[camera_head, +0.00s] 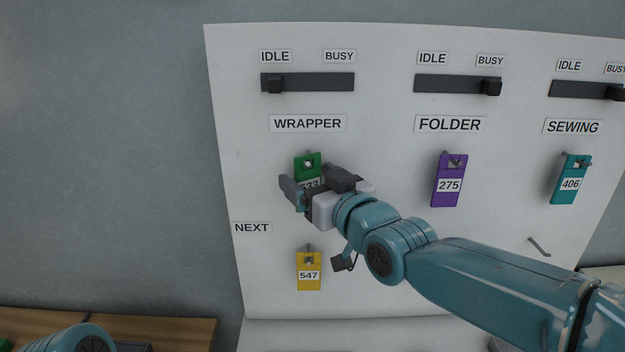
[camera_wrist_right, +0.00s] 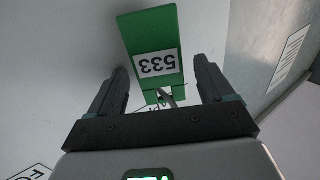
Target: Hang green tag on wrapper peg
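The green tag (camera_head: 307,162), numbered 533, hangs at the peg under the WRAPPER label (camera_head: 307,124). In the right wrist view the green tag (camera_wrist_right: 152,55) appears upside down, and the peg (camera_wrist_right: 166,97) shows at its hole. My right gripper (camera_head: 308,176) is in front of the tag and hides its lower part. In the wrist view the right gripper's fingers (camera_wrist_right: 161,82) are spread, one on each side of the tag, with gaps between them and it. My left gripper is out of view; only a teal part of the left arm shows at the bottom left.
A yellow tag (camera_head: 309,272) hangs near the NEXT label, below my right gripper. A purple tag (camera_head: 448,182) hangs under FOLDER and a teal tag (camera_head: 570,182) under SEWING. An empty peg (camera_head: 539,246) is at lower right.

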